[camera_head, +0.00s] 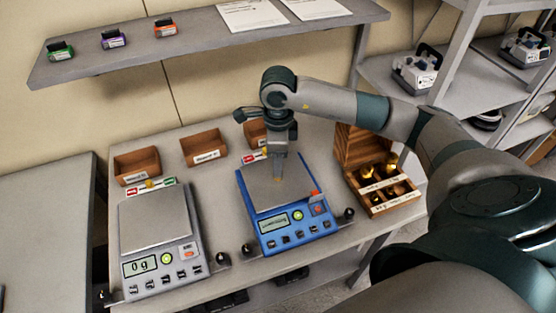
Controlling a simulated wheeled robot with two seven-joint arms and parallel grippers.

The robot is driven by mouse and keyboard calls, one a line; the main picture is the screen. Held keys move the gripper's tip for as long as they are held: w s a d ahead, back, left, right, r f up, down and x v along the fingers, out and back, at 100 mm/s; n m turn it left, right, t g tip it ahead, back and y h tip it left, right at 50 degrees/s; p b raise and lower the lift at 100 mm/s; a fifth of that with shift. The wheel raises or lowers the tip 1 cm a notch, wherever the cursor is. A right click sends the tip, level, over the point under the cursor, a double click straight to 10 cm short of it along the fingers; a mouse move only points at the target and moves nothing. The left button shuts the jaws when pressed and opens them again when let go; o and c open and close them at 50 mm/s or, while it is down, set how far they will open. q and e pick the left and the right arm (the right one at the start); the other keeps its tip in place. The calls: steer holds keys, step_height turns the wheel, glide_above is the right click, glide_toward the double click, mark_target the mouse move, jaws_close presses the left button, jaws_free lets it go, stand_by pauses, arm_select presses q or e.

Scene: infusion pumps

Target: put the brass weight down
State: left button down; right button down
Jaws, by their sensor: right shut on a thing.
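My right gripper (278,176) points straight down over the pan of the blue scale (245,207). It is shut on the brass weight, of which only a small brownish-gold bit shows at the fingertips. I cannot tell whether the weight touches the pan. The blue scale's display is too small to read. An open wooden weight box (404,202) with several brass weights (368,172) stands to the right of the blue scale. My left gripper is not in view.
A grey scale (155,220) showing 0 g stands at the left, its pan empty. Small wooden trays (203,147) line the back of the table. A shelf (210,45) with coloured clips and papers hangs above. Devices (416,70) stand on racks at the right.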

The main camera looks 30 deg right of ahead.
steer(key=shift+f, duration=0.3)
steer(key=shift+f, duration=0.2)
steer(key=c, duration=1.5)
jaws_free()
steer(key=shift+r, duration=0.1)
steer(key=shift+c, duration=0.2)
